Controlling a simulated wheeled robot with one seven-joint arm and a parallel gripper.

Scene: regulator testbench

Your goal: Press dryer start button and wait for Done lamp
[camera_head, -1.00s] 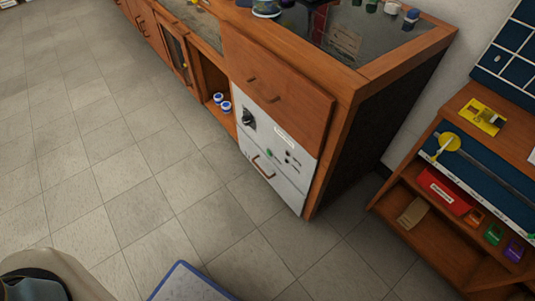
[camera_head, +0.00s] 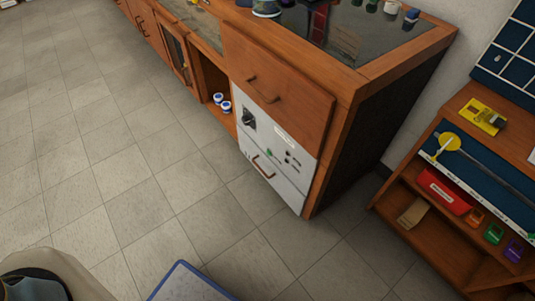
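The dryer (camera_head: 262,181) is a white panel set low in the wooden bench. It has a black knob (camera_head: 249,121), a small label (camera_head: 285,134), a green button (camera_head: 270,153) and several small dark lamps or buttons (camera_head: 291,158) to the right of it. A brown handle (camera_head: 262,167) crosses its lower part. No lamp looks lit, but they are too small to tell for certain. My gripper is not in view.
A wooden drawer (camera_head: 275,89) sits above the dryer. Two white-and-blue jars (camera_head: 222,104) stand in an open cubby to its left. A wooden shelf unit (camera_head: 440,240) with coloured boxes stands at the right. A blue-edged grey surface (camera_head: 190,284) shows at the bottom. The tiled floor before the dryer is clear.

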